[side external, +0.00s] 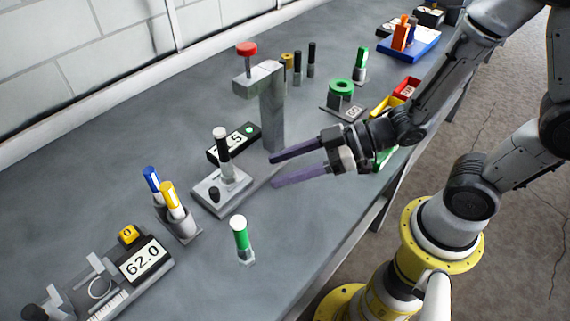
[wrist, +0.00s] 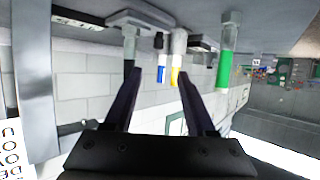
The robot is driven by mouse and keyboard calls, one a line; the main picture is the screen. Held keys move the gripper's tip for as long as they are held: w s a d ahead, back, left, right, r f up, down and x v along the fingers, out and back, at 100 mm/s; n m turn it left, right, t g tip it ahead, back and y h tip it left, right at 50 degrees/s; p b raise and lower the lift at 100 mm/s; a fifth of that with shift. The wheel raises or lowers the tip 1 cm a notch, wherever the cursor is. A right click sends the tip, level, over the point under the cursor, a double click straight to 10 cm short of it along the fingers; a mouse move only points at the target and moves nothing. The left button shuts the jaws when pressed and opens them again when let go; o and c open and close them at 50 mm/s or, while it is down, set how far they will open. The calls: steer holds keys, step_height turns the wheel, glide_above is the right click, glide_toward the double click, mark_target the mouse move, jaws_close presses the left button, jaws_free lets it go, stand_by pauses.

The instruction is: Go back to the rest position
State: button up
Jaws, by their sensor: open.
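My gripper (side external: 272,171) is open, with its two long dark fingers apart and nothing between them. In the side external view it is raised over the bench, right of the grey press column (side external: 272,115) and the small device with a white-topped post (side external: 221,140). In the wrist view the two fingers (wrist: 160,80) reach up from the bottom, spread apart. A green marker with a white cap (side external: 240,235) stands on the bench in front of the gripper; a green one also shows in the wrist view (wrist: 224,65).
Blue and yellow markers stand in a holder (side external: 182,226). A scale reading 62.0 (side external: 145,262) is at the lower left. A press with a red knob (side external: 247,50) stands close behind the fingers. Coloured bins (side external: 405,88) and a blue tray (side external: 410,46) lie further back. Bare bench lies at the front centre.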

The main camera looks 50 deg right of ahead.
steer(key=w+d+r+m+t+h, duration=0.1)
steer(key=d+r, duration=0.2)
steer(key=r, duration=0.1)
steer(key=w+d+r+m+t+h, duration=0.1)
steer(key=w+d+r+t+h, duration=0.1)
steer(key=d+r, duration=0.1)
steer(key=w+d+r+t+h, duration=0.1)
steer(key=d+r+h, duration=0.1)
steer(key=r, duration=0.4)
steer(key=shift+w+d+m+t, duration=0.3)
steer(key=shift+w+d+m, duration=0.1)
steer(key=shift+d, duration=0.05)
steer(key=s+d+r+m+g+h, duration=0.25)
steer(key=s+d+m+h, duration=0.25)
steer(key=s+d, duration=0.25)
steer(key=s+f+m+g, duration=0.1)
steer(key=s+f+g, duration=0.5)
steer(key=s, duration=0.3)
steer(key=shift+s+a+f, duration=0.2)
steer(key=shift+s+a, duration=0.05)
steer(key=shift+s, duration=0.05)
